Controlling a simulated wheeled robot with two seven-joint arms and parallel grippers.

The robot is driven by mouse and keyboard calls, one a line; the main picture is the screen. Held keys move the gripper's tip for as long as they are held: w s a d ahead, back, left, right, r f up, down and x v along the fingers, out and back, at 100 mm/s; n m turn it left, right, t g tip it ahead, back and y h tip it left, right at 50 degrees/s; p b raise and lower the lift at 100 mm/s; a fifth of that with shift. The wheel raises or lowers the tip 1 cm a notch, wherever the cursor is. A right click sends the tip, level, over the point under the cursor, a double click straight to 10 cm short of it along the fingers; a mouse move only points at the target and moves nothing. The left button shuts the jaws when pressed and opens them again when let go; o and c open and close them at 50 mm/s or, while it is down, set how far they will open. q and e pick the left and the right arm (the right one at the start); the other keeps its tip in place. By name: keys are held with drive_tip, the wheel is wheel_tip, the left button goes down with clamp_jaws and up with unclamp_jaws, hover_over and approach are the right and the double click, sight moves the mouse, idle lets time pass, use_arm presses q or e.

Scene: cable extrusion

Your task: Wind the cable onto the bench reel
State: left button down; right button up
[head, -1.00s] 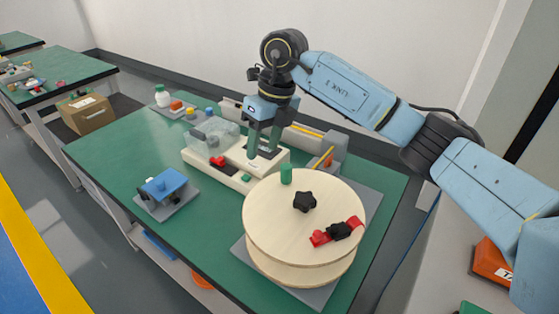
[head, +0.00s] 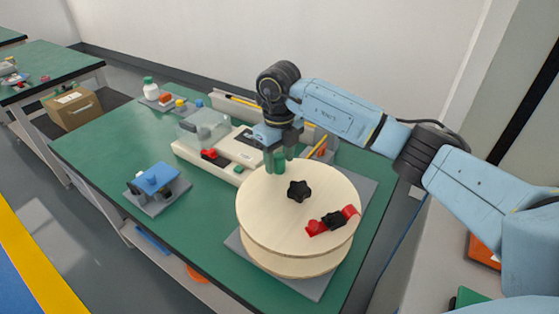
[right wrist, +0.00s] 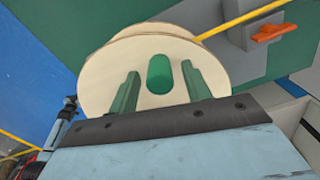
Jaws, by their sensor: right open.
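The bench reel (head: 270,215), with pale wooden flanges, stands on a grey plate on the green bench. A black star knob (head: 299,191) is at its centre, and a red strap with a black clip (head: 333,220) lies on its near right side. My right gripper (head: 280,168) is open at the reel's far edge, its fingers on either side of the green crank handle (right wrist: 160,74). The right wrist view shows gaps between the handle and both fingers. A yellow cable (right wrist: 245,19) reaches the reel's edge in that view. My left gripper is not in view.
A beige machine with a clear cover (head: 205,128) stands behind and left of the reel. A blue device on a grey plate (head: 155,185) sits at the bench's left. A small tray with bottles and blocks is at the far end. The green bench between them is clear.

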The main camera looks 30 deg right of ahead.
drive_tip(key=shift+f, duration=0.45)
drive_tip(key=c, duration=0.3)
clamp_jaws()
drive_tip(key=shift+w, duration=0.1)
